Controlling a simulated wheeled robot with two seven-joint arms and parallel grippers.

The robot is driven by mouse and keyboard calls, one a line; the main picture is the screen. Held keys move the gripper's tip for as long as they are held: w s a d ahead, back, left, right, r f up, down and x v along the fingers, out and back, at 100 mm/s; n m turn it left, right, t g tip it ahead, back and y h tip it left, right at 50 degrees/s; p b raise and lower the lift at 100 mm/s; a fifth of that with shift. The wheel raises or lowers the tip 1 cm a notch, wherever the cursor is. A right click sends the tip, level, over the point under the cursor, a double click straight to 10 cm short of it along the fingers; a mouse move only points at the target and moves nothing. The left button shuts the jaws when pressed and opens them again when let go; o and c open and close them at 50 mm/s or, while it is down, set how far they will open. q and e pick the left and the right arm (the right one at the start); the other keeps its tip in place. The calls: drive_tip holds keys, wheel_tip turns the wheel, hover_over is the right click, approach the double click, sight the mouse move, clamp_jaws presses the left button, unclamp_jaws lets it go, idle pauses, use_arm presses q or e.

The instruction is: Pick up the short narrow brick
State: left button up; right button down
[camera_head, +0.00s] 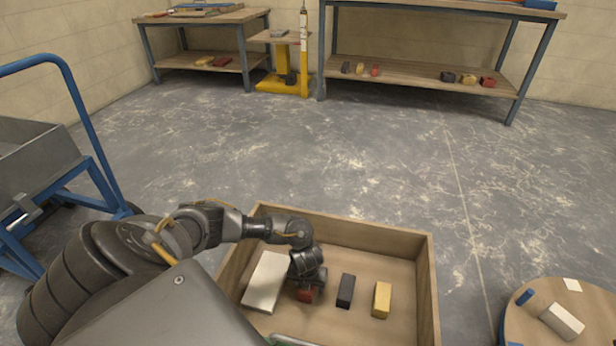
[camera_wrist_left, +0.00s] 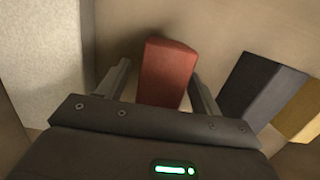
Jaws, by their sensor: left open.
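A red brick (camera_head: 306,295) lies in the wooden box, mostly hidden under my left gripper (camera_head: 307,280) in the head view. In the left wrist view the red brick (camera_wrist_left: 167,72) lies between the two fingers of my left gripper (camera_wrist_left: 160,72), which is open. Whether the fingers touch the brick, I cannot tell. A black brick (camera_head: 345,291) and a yellow brick (camera_head: 382,300) lie to its right; both also show in the wrist view, black (camera_wrist_left: 262,88) and yellow (camera_wrist_left: 302,112). My right gripper is not in view.
The wooden box (camera_head: 428,290) has raised walls around the bricks. A pale slab (camera_head: 265,281) lies left of the red brick. A round table (camera_head: 530,325) with a white block (camera_head: 562,321) stands at right. A blue-framed cart (camera_head: 85,190) stands at left.

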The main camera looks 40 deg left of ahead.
use_arm(q)
drive_tip(key=shift+f, duration=0.2)
idle(0.6)
drive_tip(key=c, duration=1.4)
drive_tip(key=shift+o, duration=0.2)
drive_tip(key=shift+r, duration=0.1)
